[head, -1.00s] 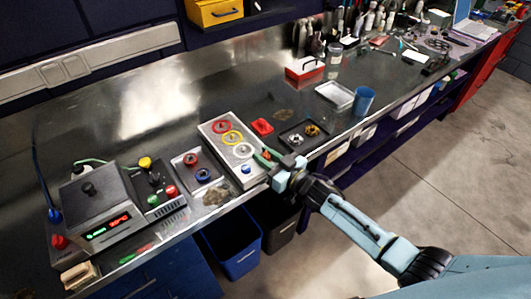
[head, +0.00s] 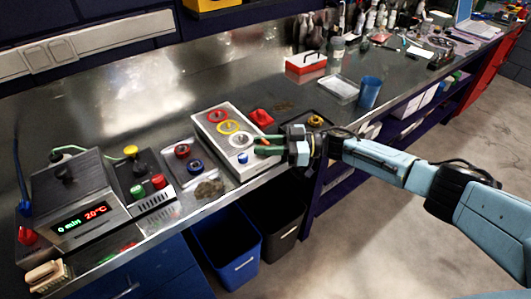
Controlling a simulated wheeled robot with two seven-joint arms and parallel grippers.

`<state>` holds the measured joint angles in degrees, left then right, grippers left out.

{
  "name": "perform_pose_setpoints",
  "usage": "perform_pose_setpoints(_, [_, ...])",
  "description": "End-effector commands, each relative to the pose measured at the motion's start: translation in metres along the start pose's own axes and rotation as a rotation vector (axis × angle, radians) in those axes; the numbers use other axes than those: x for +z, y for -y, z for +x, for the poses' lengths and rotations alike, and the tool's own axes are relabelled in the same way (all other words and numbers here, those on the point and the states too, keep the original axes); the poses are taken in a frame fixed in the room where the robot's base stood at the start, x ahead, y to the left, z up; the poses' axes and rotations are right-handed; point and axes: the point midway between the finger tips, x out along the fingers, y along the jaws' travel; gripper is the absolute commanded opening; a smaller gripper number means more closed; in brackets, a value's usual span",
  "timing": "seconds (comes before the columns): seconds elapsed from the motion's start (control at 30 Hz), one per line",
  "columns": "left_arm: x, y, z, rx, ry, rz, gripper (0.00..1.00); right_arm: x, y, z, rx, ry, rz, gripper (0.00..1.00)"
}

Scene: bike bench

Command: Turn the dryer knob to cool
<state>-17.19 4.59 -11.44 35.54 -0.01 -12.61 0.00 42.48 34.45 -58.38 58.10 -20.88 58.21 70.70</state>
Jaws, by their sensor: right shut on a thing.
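A grey box (head: 80,197), which looks like the dryer, stands at the left of the bench. Its lit display (head: 82,219) reads 0 min and 20°C. A dark knob (head: 64,174) sits on its top. A control box (head: 142,178) beside it has a yellow knob (head: 131,151), a dark knob (head: 137,191), a green button and a red button. I cannot tell which is the dryer knob. My right gripper (head: 265,145) is over the right edge of the ring panel, well right of the dryer. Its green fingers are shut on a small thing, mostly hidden. My left gripper is out of view.
The ring panel (head: 214,117) carries red, yellow and white rings. A small plate (head: 182,168) with red and blue knobs lies left of it. A red block (head: 262,117) and a dark tray (head: 297,118) are near my gripper. Bins stand below the front edge.

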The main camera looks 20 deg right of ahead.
Motion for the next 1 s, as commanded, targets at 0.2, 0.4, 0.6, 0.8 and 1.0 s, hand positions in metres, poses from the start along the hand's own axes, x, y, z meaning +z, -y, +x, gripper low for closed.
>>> perform_pose_setpoints(0.2, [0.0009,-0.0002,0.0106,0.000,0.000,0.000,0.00,0.0003,-0.0011,-0.0001,-0.043,0.002,0.002,0.03])
perform_pose_setpoints(0.4, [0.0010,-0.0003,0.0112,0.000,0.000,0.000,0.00,-0.0012,-0.0007,0.0001,-0.053,0.001,0.002,0.03])
perform_pose_setpoints(0.6, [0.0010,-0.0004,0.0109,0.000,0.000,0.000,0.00,-0.0016,-0.0007,0.0004,-0.052,0.001,0.001,0.03])
perform_pose_setpoints(0.8, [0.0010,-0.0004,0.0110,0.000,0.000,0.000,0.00,-0.0014,-0.0005,0.0006,-0.053,0.001,0.001,0.44])
perform_pose_setpoints(1.0, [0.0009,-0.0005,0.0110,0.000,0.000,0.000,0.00,-0.0008,-0.0001,0.0007,-0.053,0.001,0.000,0.44])
